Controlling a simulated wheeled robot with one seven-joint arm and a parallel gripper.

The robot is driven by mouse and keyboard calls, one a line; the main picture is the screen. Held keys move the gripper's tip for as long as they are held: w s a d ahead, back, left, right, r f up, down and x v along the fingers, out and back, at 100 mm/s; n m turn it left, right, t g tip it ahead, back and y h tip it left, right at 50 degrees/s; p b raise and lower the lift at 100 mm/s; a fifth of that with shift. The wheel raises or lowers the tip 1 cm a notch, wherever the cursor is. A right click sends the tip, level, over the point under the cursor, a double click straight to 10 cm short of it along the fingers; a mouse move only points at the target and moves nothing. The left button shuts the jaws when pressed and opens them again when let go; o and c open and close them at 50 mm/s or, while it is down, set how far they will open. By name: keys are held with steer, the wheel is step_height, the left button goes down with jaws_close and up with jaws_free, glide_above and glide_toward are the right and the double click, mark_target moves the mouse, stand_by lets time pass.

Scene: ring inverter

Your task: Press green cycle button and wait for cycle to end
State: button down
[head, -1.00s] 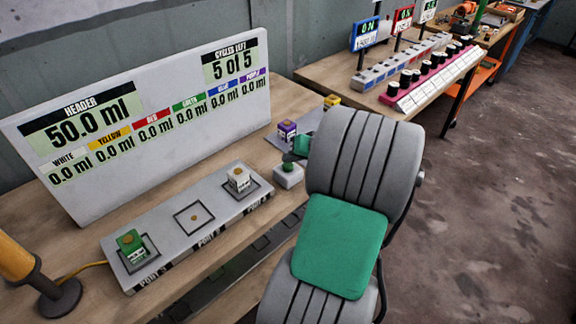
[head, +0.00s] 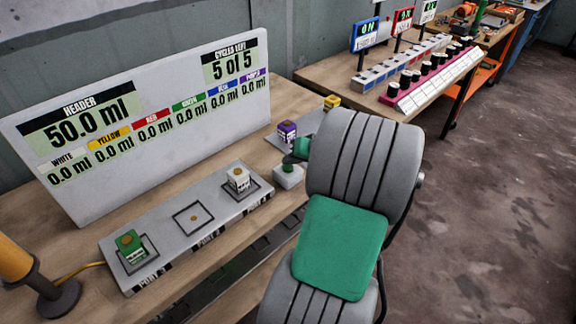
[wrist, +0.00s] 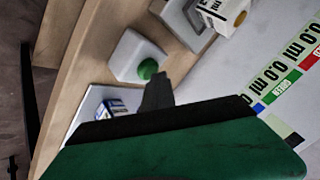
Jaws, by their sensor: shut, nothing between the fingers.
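The green cycle button (head: 288,168) sits on a small white box (head: 289,180) to the right of the port panel. In the wrist view the green button (wrist: 147,68) shows on its white box (wrist: 128,50). My gripper (head: 289,158) is shut and empty, just above and beside the button, partly hidden by my arm in the head view. In the wrist view its dark fingertips (wrist: 158,80) look very close to the button's edge; I cannot tell whether they touch. The display board (head: 165,160) reads header 50.0 ml, cycles left 5 of 5, and 0.0 ml for every colour.
The port panel (head: 160,231) holds a green-topped block (head: 130,245) and a white block (head: 239,179); its middle port is empty. A purple block (head: 287,132) and a yellow block (head: 331,102) stand behind my gripper. A yellow lamp-like post (head: 14,262) stands at the left.

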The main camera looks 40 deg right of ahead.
mark_target(290, 168)
steer(key=shift+f, duration=0.2)
steer(key=shift+r, duration=0.1)
steer(key=shift+r+p, duration=0.7)
steer(key=shift+r, duration=0.15)
step_height(290, 168, up, 5)
steer(key=p, duration=0.4)
steer(key=shift+a, duration=0.1)
stand_by(0.6)
